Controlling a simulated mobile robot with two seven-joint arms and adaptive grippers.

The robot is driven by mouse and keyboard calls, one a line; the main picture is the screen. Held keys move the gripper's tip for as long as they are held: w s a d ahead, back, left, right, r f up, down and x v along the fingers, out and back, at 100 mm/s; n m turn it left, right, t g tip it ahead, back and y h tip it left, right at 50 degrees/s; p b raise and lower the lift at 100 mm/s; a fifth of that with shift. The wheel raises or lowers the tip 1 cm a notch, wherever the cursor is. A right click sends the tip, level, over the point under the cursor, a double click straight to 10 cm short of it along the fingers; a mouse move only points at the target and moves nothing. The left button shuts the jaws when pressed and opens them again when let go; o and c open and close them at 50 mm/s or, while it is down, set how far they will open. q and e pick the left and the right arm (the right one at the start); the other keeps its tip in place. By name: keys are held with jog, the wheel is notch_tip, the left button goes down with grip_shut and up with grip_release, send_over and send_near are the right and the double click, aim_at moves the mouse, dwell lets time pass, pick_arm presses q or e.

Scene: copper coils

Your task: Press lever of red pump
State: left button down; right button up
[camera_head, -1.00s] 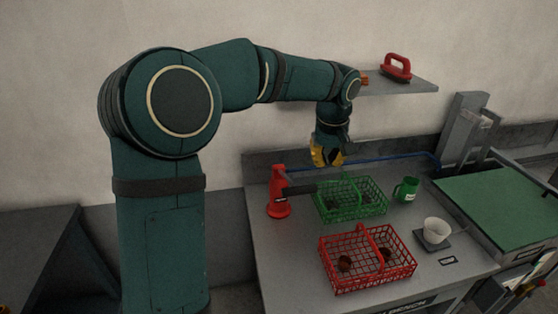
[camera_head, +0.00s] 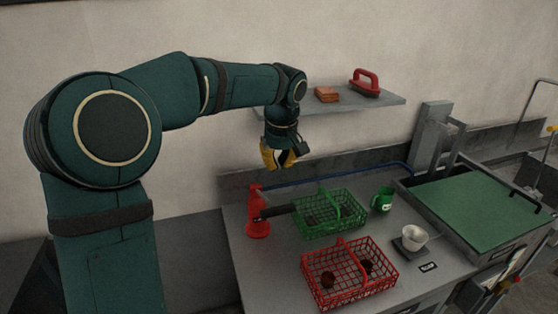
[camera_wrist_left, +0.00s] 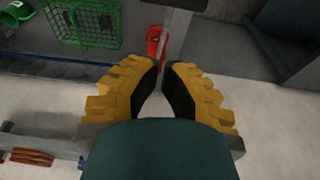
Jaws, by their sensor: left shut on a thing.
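The red pump (camera_head: 258,222) stands upright on the grey bench near its back left corner. Its dark lever (camera_head: 278,211) sticks out to the right, towards the green basket. My left gripper (camera_head: 282,166), with yellow and black fingers, hangs in the air above the pump, clear of pump and lever. In the left wrist view its fingertips (camera_wrist_left: 163,66) are nearly together; whatever is between them is too small to make out. Part of the pump (camera_wrist_left: 153,40) shows just beyond the left fingertip there. My right gripper is not in view.
A green basket (camera_head: 322,232) sits right of the pump, a red basket (camera_head: 345,287) in front. A green mug (camera_head: 382,201) and a white bowl (camera_head: 414,237) stand further right. A wall shelf (camera_head: 390,101) with a red-handled tool (camera_head: 365,83) is behind the gripper.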

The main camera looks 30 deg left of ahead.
pick_arm(q)
notch_tip(320, 180, down, 10)
jog(key=shift+s+d+r, duration=0.25)
jog(key=shift+s+d, duration=0.05)
jog(key=shift+d, duration=0.05)
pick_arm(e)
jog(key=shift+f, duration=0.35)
pick_arm(q)
jog(key=shift+f+b, duration=0.1)
jog(key=shift+b, duration=0.25)
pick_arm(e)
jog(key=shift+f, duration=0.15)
